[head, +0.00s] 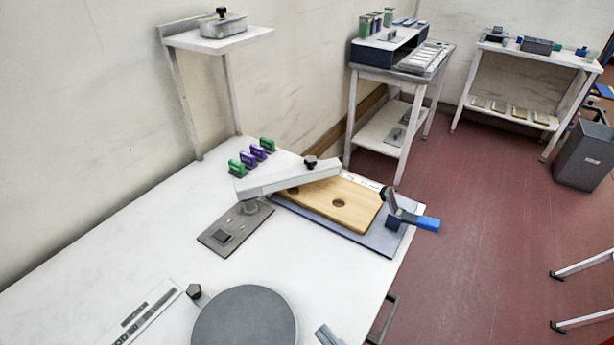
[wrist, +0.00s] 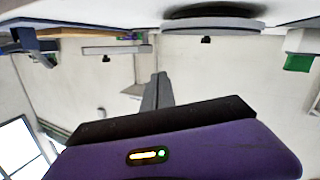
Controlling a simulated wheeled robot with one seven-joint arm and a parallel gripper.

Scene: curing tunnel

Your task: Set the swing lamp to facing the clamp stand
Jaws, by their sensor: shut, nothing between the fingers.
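The swing lamp (head: 285,178) is a long white bar with a dark knob, on a short post over a grey base plate (head: 232,232). Its long end points to the back right, over the wooden board. A clamp with a blue handle (head: 425,222) stands at the board's right end, likely the clamp stand; the bar points behind it. In the upside-down wrist view the lamp bar (wrist: 115,49) and a dark blue clamp part (wrist: 30,42) show at upper left. My gripper (wrist: 158,78) is shut and empty, apart from the lamp.
A round grey disc (head: 246,318) lies at the table's front; it also shows in the wrist view (wrist: 212,25). Green and purple blocks (head: 251,156) stand behind the lamp. A raised shelf (head: 245,37) is at the back left. The table's left middle is clear.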

